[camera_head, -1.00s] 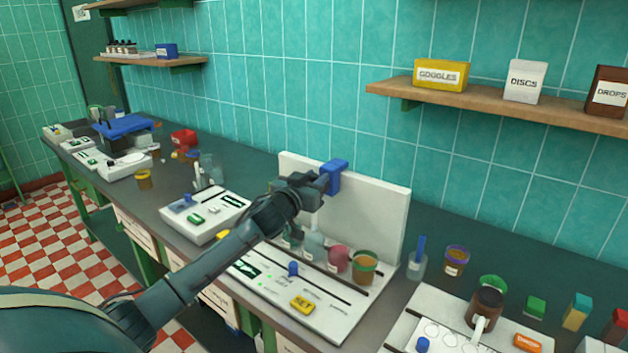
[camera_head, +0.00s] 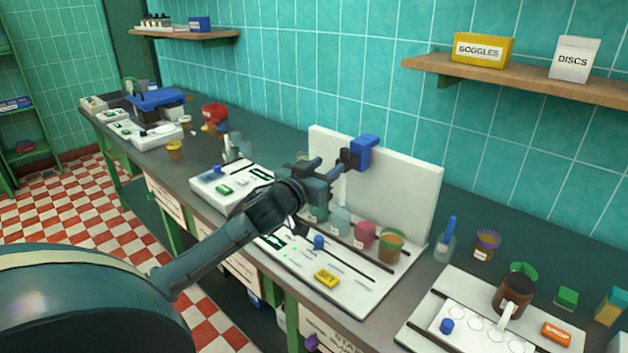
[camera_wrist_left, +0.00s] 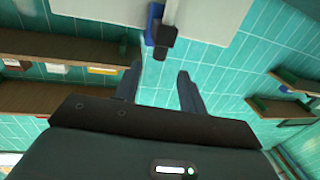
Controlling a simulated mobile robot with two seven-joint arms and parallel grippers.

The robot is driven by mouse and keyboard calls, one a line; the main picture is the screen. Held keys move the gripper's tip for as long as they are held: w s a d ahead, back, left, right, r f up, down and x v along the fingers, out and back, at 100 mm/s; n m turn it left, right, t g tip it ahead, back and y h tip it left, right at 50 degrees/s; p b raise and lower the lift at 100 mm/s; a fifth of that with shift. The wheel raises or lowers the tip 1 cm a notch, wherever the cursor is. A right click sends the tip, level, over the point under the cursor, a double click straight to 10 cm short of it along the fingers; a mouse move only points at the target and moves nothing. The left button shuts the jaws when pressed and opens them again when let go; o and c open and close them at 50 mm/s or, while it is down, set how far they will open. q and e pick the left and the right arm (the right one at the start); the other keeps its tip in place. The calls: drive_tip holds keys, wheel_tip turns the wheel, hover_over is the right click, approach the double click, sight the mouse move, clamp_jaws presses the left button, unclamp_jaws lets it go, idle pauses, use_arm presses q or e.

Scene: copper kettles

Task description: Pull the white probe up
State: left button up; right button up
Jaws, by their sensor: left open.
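The white probe (camera_head: 342,190) is a thin upright white rod in front of a white back panel. Only part of it shows beside my gripper. A blue block (camera_head: 362,153) with a small dark piece (camera_head: 350,158) is at its top, by the panel. My left gripper (camera_head: 327,172) is open and empty, just left of the dark piece. In the left wrist view, the open fingers (camera_wrist_left: 160,84) point at the dark piece (camera_wrist_left: 164,44) and blue block (camera_wrist_left: 150,22), with a gap before them. My right gripper is not in view.
The white panel (camera_head: 400,185) rises from a station base with several jars, a blue knob (camera_head: 319,242) and a yellow button (camera_head: 327,278). A beaker (camera_head: 445,245) and another white station (camera_head: 480,325) stand to the right. A shelf (camera_head: 520,78) hangs on the wall.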

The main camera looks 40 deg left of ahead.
use_arm(q)
drive_tip(key=shift+s+d, duration=0.15)
drive_tip(key=shift+s, duration=2.05)
drive_tip(key=s+d+f+g, duration=0.4)
drive_tip(key=s+f, duration=0.2)
drive_tip(key=f, duration=0.3)
drive_tip(key=s+d+f+g, duration=0.3)
drive_tip(key=s+d+f, duration=0.2)
drive_tip(key=f, duration=0.4)
drive_tip(key=s+d+f+m+g, duration=0.1)
drive_tip(key=s+d+f+g, duration=0.15)
drive_tip(key=s, duration=0.35)
drive_tip(key=s+d+f+m+g+h, duration=0.1)
drive_tip(key=s+d+f+g, duration=0.1)
drive_tip(key=s+d, duration=0.3)
drive_tip(key=s+d+f+m+g, duration=0.1)
drive_tip(key=s+d+f+g, duration=0.15)
drive_tip(key=s, duration=0.35)
drive_tip(key=w+d+f+t+h, duration=0.3)
drive_tip(key=w+d+f+t, duration=0.2)
drive_tip(key=f+t, duration=0.1)
drive_tip(key=shift+w+d+f+m+t, duration=0.25)
drive_tip(key=shift+d+f+m+t, duration=0.05)
drive_tip(key=shift+d+f, duration=0.1)
